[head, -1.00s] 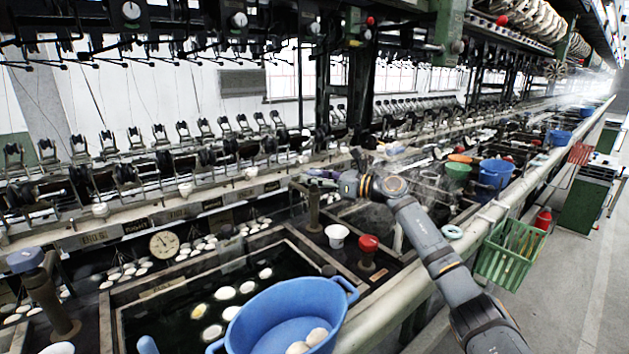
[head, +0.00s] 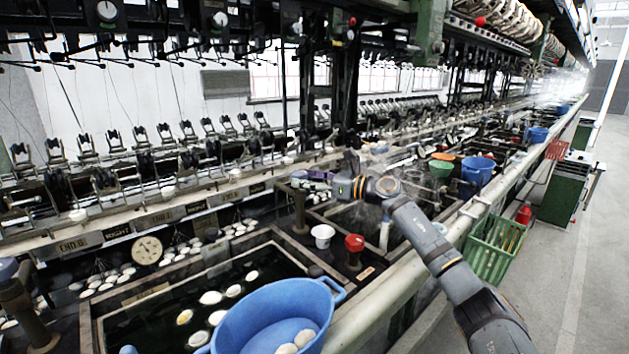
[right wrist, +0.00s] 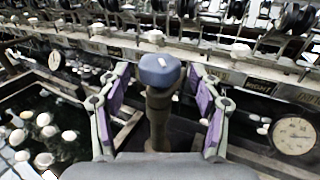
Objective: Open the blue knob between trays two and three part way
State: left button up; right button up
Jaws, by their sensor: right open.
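The blue knob (right wrist: 160,70) stands upright on a dark post in the right wrist view, between the two purple-padded fingers of my right gripper (right wrist: 160,88). The fingers are open, one on each side, with gaps visible between the pads and the knob. In the head view my right gripper (head: 316,180) is at the top of the post (head: 300,213), beyond the near tray (head: 190,270); it largely hides the knob there. My left gripper is not in view.
A red knob (head: 354,243) and a white cup (head: 322,232) stand close to the post. A blue basin (head: 265,305) sits over the near tray. A green basket (head: 495,245) hangs outside the front rail. Pressure gauges (head: 147,250) line the back ledge.

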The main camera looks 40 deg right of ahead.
aim_at(306, 178)
jog(key=shift+v, duration=2.6)
jog(key=shift+s, duration=0.1)
